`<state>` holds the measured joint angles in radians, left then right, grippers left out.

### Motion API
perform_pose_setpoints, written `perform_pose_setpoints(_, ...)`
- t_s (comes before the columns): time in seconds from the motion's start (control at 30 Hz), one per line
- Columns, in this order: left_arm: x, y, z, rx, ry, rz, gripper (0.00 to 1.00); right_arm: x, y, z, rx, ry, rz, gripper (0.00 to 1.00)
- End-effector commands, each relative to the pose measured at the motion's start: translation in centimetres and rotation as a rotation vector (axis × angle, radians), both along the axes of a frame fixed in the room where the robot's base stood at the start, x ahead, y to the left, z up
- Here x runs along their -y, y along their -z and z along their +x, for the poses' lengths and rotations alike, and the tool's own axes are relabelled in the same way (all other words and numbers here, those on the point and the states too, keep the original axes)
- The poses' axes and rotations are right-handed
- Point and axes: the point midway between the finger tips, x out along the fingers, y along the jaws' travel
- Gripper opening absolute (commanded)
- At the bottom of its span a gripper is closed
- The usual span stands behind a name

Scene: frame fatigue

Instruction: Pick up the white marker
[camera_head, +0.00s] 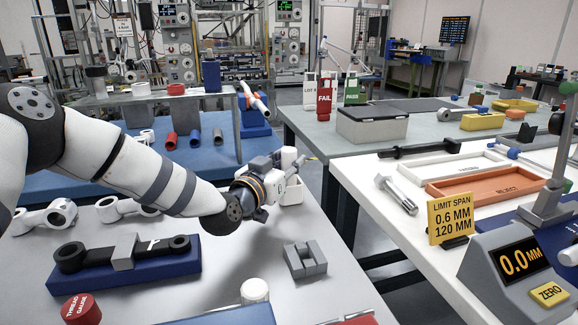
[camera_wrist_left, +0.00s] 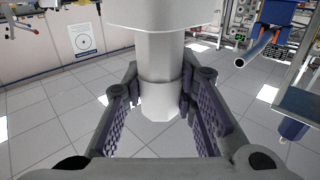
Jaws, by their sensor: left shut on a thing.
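My left gripper (camera_head: 279,172) is over the far edge of the near grey table, its arm coming in from the left. In the left wrist view its two dark ridged fingers (camera_wrist_left: 160,108) are closed on a pale cylindrical thing, which I take for the white marker (camera_wrist_left: 159,72). The marker stands upright between the fingers, its upper part wider and white, cut off by the top of the picture. In the head view the gripper largely hides what it holds; small white parts show beside it. My right gripper is not in view.
The near table bears a blue fixture (camera_head: 125,270) with a dark link, a grey slotted block (camera_head: 304,260), a red thread gauge (camera_head: 81,308) and a white round piece (camera_head: 254,291). The white table at right holds an orange reject tray (camera_head: 478,186) and a display (camera_head: 520,268).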

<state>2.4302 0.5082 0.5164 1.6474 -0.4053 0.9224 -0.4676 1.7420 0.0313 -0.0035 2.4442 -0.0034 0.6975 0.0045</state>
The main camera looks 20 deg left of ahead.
Motion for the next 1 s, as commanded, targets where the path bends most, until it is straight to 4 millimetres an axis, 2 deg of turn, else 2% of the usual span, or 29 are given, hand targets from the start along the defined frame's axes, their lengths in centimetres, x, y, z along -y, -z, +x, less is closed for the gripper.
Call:
perform_pose_setpoints(0.17, 0.1, -3.7, -0.1, 0.009, 0.002, 0.0, 0.0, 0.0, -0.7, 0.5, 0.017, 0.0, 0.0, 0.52)
perform_pose_setpoints(0.4, 3.3, -10.1, -4.3, 0.016, 0.005, 0.002, 0.0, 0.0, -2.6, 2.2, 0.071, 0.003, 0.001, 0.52)
perform_pose_setpoints(0.6, 6.6, -11.9, -8.9, 0.009, 0.005, 0.002, 0.0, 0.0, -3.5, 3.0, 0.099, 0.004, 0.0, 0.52)
perform_pose_setpoints(0.7, 7.6, -12.5, -10.3, 0.005, 0.002, 0.002, 0.0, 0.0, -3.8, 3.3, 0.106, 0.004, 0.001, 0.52)
perform_pose_setpoints(0.83, 8.2, -12.7, -11.2, 0.002, 0.001, 0.002, 0.0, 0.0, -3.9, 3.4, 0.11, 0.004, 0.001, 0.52)
perform_pose_setpoints(1.0, 8.3, -12.7, -11.3, 0.001, 0.0, 0.0, 0.0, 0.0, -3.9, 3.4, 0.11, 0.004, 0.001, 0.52)
